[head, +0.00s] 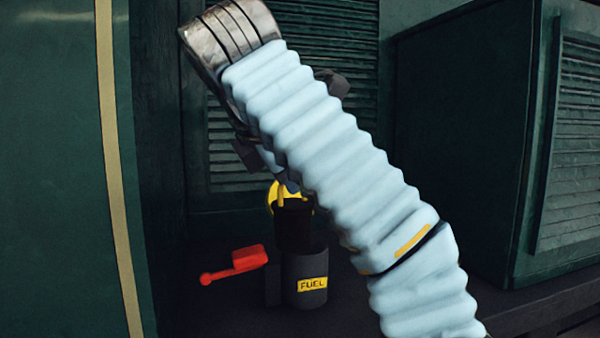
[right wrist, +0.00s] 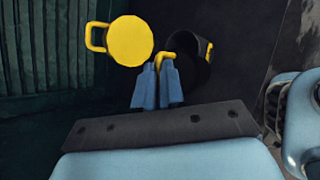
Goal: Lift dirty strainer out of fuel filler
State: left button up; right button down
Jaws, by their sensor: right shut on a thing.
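The fuel filler (head: 306,272) is a dark upright cylinder with a yellow FUEL label, low in the middle of the head view. The strainer (head: 293,228) is a dark, near-black cylinder standing above the filler's mouth; I cannot tell whether its lower end is still inside. My right gripper (head: 291,187) is above it, shut on the strainer's yellow handle. In the right wrist view the blue fingertips (right wrist: 158,72) close on this bent yellow handle (right wrist: 168,57), with the dark strainer (right wrist: 188,72) beyond. My left gripper is not in view.
A round yellow cap (right wrist: 130,41) with a loop handle is beside the filler, behind the strainer in the head view. A red lever (head: 236,264) sticks out left of the filler. Green louvred panels (head: 240,160) stand behind, and a large green box (head: 465,140) is at right.

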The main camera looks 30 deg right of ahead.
jog(key=s+a, duration=0.8)
jog(key=shift+a, duration=0.25)
